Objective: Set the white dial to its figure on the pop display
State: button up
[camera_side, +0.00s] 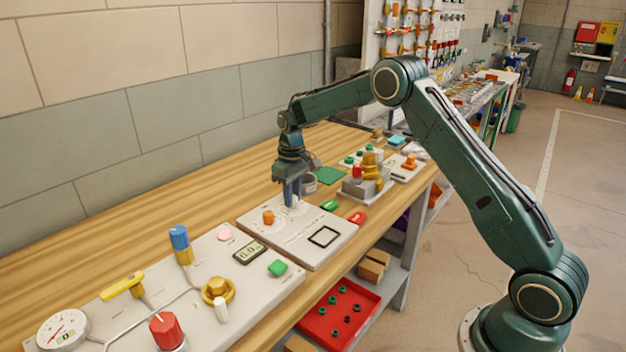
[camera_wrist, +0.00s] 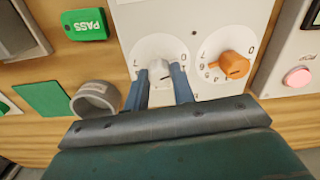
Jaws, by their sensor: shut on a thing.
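The white dial (camera_wrist: 160,72) sits on a pale panel (camera_side: 300,262), inside a round scale with a 7 on its left and a 0 on its right in the wrist view. My gripper (camera_wrist: 159,84) is shut on the dial, one finger on each side; it also shows in the side view (camera_side: 291,196), reaching down from above. The fingers hide part of the dial and most of its scale, so I cannot tell its setting. A black-framed square (camera_side: 324,236) on the same panel shows no readable figure. No display marked pop can be made out.
An orange dial (camera_wrist: 234,64) with its own scale stands close beside the white one. A grey cup-like ring (camera_wrist: 95,98) and a green PASS block (camera_wrist: 84,25) are nearby. A panel with a small digital display (camera_side: 249,252) and valves lies at the front left.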

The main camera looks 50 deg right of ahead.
dwell(0.4)
jog(key=o, duration=1)
jog(key=shift+r, duration=0.1)
notch_tip(320, 180, up, 14)
jog(key=shift+d, duration=0.15)
